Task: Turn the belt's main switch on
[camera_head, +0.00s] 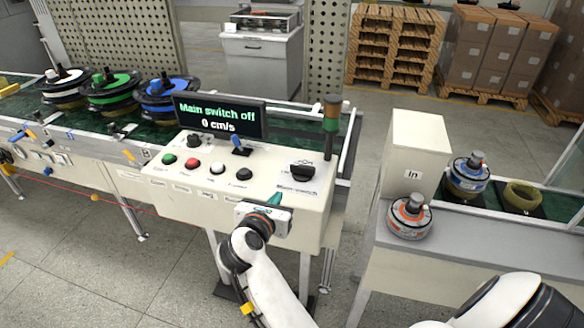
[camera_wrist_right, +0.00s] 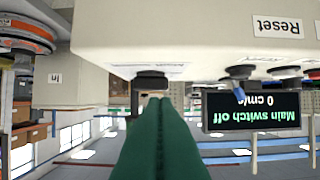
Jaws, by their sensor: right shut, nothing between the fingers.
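The main switch (camera_head: 302,170) is a black rotary knob at the right of the white control panel (camera_head: 190,205), above a printed label. In the right wrist view, which is upside down, the knob (camera_wrist_right: 151,80) shows just past the fingertips. The display (camera_head: 219,116) reads "Main switch off" and "0 cm/s". My right gripper (camera_head: 274,198) is shut and empty, with green fingers, at the panel's front edge, below and left of the knob. Its fingers (camera_wrist_right: 156,105) line up with the knob in the wrist view; I cannot tell whether they touch. My left gripper is not in view.
Green, red, white and black buttons (camera_head: 205,167) and a blue-tipped lever (camera_head: 238,146) sit left of the knob. A signal tower (camera_head: 331,125) stands behind it. Several hub motors (camera_head: 110,95) lie on the belt at left. An "In" box (camera_head: 412,155) stands at right.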

